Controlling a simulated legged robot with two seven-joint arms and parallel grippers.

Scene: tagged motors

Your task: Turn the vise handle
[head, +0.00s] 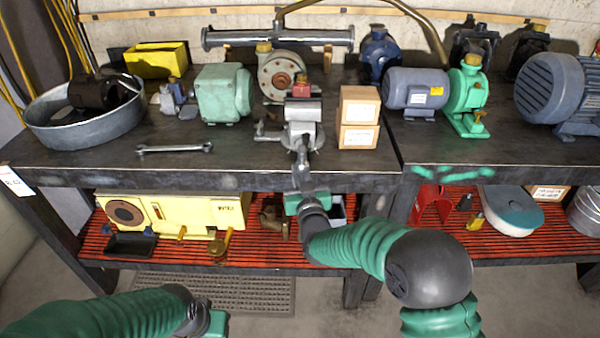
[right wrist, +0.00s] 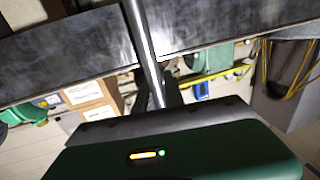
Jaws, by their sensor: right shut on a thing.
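In the right wrist view the handle (right wrist: 145,45) is a straight steel rod running down to my gripper. My right gripper (head: 302,182) is at the bench edge just below the vise, shut on this rod. It shows in the right wrist view as a green body with dark fingers. My left gripper (head: 213,323) is low at the bottom, its fingers not visible.
Cardboard boxes (head: 358,118) stand right of the vise, a green pump (head: 223,93) left, and a wrench (head: 174,149) lies near the front edge. Open floor lies in front of the bench.

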